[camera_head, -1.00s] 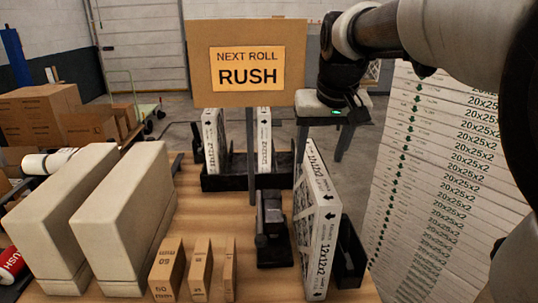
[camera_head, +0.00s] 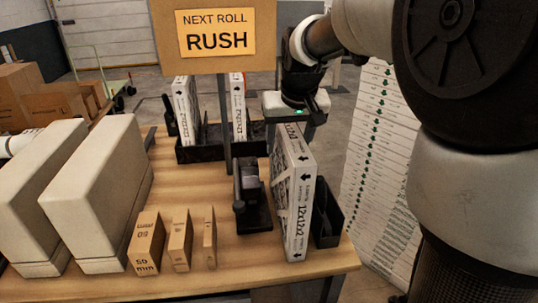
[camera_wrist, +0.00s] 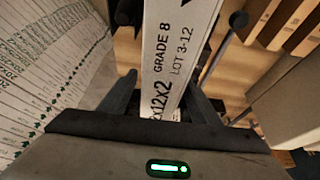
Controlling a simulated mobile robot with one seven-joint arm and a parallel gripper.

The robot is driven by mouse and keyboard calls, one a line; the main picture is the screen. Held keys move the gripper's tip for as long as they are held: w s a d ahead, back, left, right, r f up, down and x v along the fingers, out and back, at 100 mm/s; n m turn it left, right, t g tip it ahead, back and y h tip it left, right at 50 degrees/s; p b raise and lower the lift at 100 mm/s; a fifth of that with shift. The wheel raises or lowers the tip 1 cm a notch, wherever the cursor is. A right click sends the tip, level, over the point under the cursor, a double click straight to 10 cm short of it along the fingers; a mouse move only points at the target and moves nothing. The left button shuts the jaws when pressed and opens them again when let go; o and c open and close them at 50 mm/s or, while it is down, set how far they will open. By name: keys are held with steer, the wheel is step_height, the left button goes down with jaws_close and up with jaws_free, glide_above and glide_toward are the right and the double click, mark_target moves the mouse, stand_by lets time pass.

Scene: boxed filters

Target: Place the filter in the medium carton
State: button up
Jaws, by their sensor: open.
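A white filter (camera_head: 298,205) marked 12x12x2 stands upright on the table, right of centre in the head view. My gripper (camera_head: 291,130) is open at the filter's top edge. In the wrist view the filter's edge (camera_wrist: 178,45) runs between the spread fingers of my gripper (camera_wrist: 163,95), with a gap on each side. Three brown cartons of different widths stand at the table's front: a wide one (camera_head: 147,243), a middle-width one (camera_head: 180,241) and a narrow one (camera_head: 209,238). They look closed from here. The middle-width one seems to be the medium carton.
A black tape dispenser (camera_head: 252,200) stands just left of the filter, and a black holder (camera_head: 328,213) right of it. A rack (camera_head: 205,150) with two filters and a post with a RUSH sign (camera_head: 217,35) stand behind. Large beige blocks (camera_head: 95,200) fill the left.

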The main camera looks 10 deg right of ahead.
steer(key=shift+f, duration=0.25)
stand_by(0.3)
jaws_close()
stand_by(0.4)
